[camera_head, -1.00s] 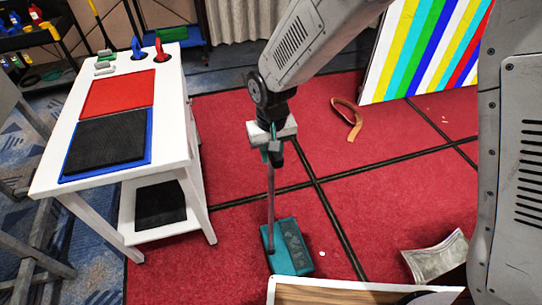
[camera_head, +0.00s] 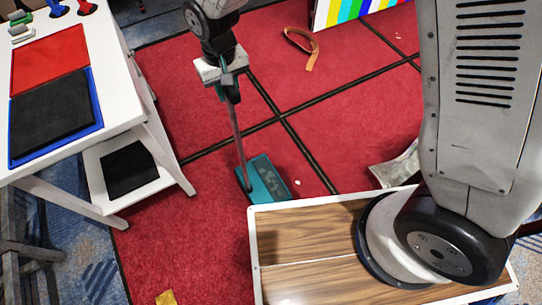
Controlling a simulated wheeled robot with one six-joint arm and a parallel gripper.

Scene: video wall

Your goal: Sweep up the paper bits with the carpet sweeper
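My gripper (camera_head: 229,92) is shut on the thin upright handle (camera_head: 237,135) of the carpet sweeper. The teal sweeper head (camera_head: 268,178) sits on the red carpet just beyond my wooden-topped base. One small white paper bit (camera_head: 297,182) lies on the carpet just right of the head, apart from it. A few tiny pale bits (camera_head: 398,35) lie farther off at the upper right, too small to tell clearly. The underside of the sweeper is hidden.
A white table (camera_head: 118,95) with red and black mats stands at left. A tan strap (camera_head: 303,47) lies on the carpet near the striped panel (camera_head: 345,10). A crumpled grey sheet (camera_head: 398,166) lies at right, partly hidden by my arm. A yellow piece (camera_head: 166,298) lies at bottom left.

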